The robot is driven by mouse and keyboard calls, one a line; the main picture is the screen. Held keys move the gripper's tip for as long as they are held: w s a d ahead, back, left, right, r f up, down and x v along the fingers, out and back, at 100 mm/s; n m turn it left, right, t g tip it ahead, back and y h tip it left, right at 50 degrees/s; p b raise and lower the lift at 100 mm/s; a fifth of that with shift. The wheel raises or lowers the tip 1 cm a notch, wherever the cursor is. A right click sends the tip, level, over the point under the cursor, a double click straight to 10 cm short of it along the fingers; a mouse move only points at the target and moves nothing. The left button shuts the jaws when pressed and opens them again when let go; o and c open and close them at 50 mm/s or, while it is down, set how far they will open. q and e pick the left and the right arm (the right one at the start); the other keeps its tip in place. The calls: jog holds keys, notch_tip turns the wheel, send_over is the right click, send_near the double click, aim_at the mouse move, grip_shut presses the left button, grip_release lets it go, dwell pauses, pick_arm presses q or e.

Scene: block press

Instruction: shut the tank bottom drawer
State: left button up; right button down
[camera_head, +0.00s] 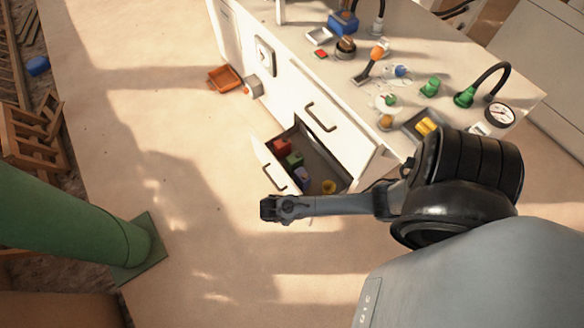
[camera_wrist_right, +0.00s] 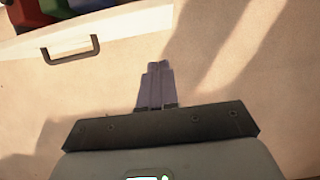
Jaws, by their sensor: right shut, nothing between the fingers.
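The bottom drawer stands pulled out of the white cabinet in the head view. Its white front (camera_head: 264,165) carries a dark handle (camera_head: 274,178), and several coloured blocks lie inside. My right gripper (camera_head: 268,208) is in front of the drawer front, near its handle end, and appears apart from it. In the right wrist view the gripper (camera_wrist_right: 156,68) is shut and empty over bare floor, with the drawer front (camera_wrist_right: 120,28) and handle (camera_wrist_right: 72,50) ahead and to the left. My left gripper is not in view.
A closed upper drawer with a handle (camera_head: 321,116) sits above the open one. The countertop (camera_head: 440,65) bears several small items. An orange tray (camera_head: 224,78) sticks out by the cabinet's far end. A green post (camera_head: 70,222) stands at left. The floor between is clear.

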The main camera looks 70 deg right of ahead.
pick_arm(q)
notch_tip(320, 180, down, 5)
jog(key=b, duration=0.4)
pick_arm(e)
jog(key=s+d+f, duration=0.4)
jog(key=d+f, duration=0.2)
jog(key=shift+f, duration=0.4)
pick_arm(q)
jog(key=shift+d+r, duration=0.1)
